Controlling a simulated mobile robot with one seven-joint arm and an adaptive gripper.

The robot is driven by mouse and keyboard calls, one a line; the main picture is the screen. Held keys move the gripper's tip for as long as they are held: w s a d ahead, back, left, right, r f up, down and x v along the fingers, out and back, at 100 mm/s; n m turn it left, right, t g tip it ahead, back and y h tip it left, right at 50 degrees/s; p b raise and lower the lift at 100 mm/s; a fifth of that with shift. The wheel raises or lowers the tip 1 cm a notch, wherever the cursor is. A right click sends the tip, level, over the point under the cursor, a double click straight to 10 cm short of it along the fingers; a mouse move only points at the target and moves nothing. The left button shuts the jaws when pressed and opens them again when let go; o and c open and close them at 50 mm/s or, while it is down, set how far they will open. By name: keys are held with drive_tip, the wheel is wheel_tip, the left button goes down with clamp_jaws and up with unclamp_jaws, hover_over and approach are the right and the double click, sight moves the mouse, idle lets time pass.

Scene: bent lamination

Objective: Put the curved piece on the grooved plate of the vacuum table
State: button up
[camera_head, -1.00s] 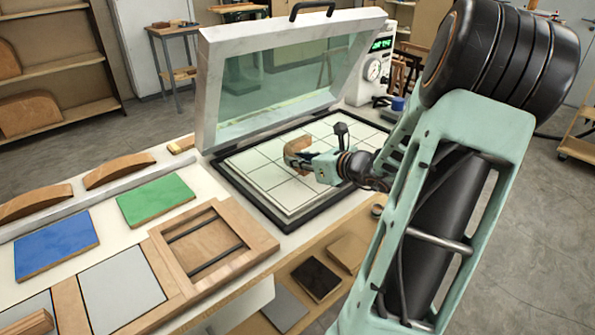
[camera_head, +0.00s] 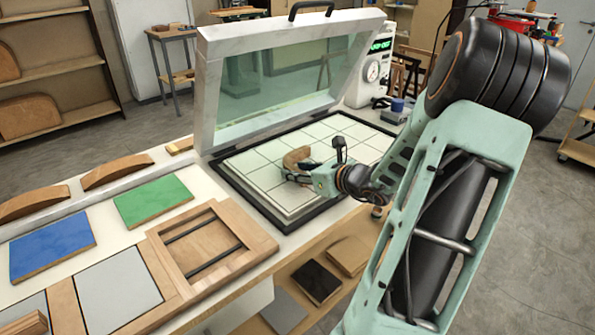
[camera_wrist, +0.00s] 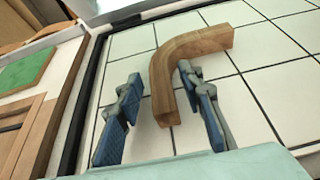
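The curved wooden piece (camera_wrist: 182,62) is a bent brown strip over the white grooved plate (camera_wrist: 265,100) of the vacuum table. It appears to rest on the plate, though its contact underneath is hidden. My gripper (camera_wrist: 160,105) has its blue-padded fingers on either side of one leg of the piece. A gap shows between the left finger and the wood; the right finger is close to it, and I cannot tell whether they touch. In the head view the piece (camera_head: 296,158) stands near the middle of the plate (camera_head: 250,165), just beyond my gripper (camera_head: 303,170).
The table's glass-windowed lid (camera_head: 275,85) stands raised behind the plate. A black frame (camera_head: 262,208) borders the plate. Blue (camera_head: 52,246) and green (camera_head: 152,200) panels, curved wooden forms (camera_head: 118,170) and a wooden frame (camera_head: 258,238) lie on the bench at left.

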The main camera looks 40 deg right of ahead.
drive_tip(key=shift+r, duration=0.25)
drive_tip(key=p+v, duration=0.2)
drive_tip(key=v, duration=1)
drive_tip(key=shift+f, duration=0.1)
